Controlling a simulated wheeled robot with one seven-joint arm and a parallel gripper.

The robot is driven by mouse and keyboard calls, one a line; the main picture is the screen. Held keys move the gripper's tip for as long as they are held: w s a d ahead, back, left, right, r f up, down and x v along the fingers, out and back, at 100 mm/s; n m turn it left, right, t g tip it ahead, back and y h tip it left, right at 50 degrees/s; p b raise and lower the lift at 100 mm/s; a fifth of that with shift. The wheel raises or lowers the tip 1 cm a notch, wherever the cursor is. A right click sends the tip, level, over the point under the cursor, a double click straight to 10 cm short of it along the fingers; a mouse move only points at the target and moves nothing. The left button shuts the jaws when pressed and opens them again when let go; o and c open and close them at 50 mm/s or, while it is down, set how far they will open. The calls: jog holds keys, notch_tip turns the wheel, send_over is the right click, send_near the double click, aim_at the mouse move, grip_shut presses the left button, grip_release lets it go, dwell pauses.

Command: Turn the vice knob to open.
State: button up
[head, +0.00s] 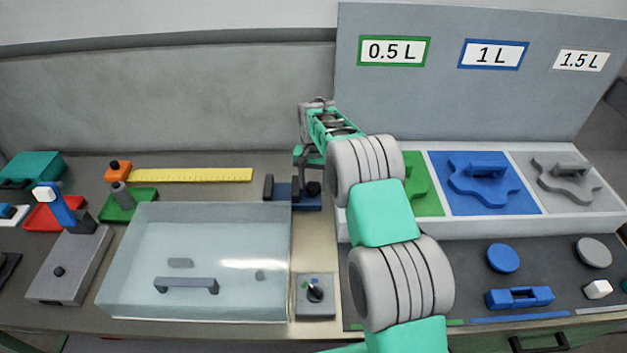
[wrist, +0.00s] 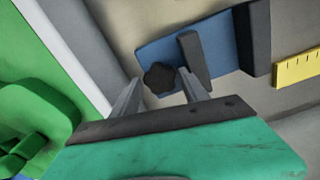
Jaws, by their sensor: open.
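The vice has a blue base (head: 284,198) and stands at the back of the bench, right behind the clear box. In the wrist view its base (wrist: 155,46) carries a fixed dark jaw (wrist: 254,40) and a second grey jaw (wrist: 194,60) with a gap between them. The black lobed vice knob (wrist: 159,78) is beside the second jaw; in the head view the knob (head: 313,188) is at the base's right end. My gripper (wrist: 159,75) is open, with the knob showing between its fingertips. I cannot tell whether the fingers touch it. My gripper (head: 307,160) is partly hidden in the head view.
A clear box (head: 200,260) fills the front left of the vice. A yellow ruler (head: 195,175) lies to its left. A white-framed tray with green, blue (head: 525,203) and grey panels lies to the right. A small joystick box (head: 315,297) stands in front.

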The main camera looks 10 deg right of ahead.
jog(key=shift+c, duration=0.4)
jog(key=c, duration=1)
jog(key=shift+n+b, duration=0.3)
jog(key=n+b, duration=0.2)
jog(key=shift+f+n, duration=0.15)
jog(key=shift+n, duration=0.15)
jog(key=n+b, duration=0.1)
jog(key=n, duration=0.3)
jog(key=shift+b, duration=0.4)
jog(key=n+b, duration=0.1)
jog(key=n, duration=0.3)
jog(key=shift+r+n, duration=0.2)
jog(key=shift+n, duration=2)
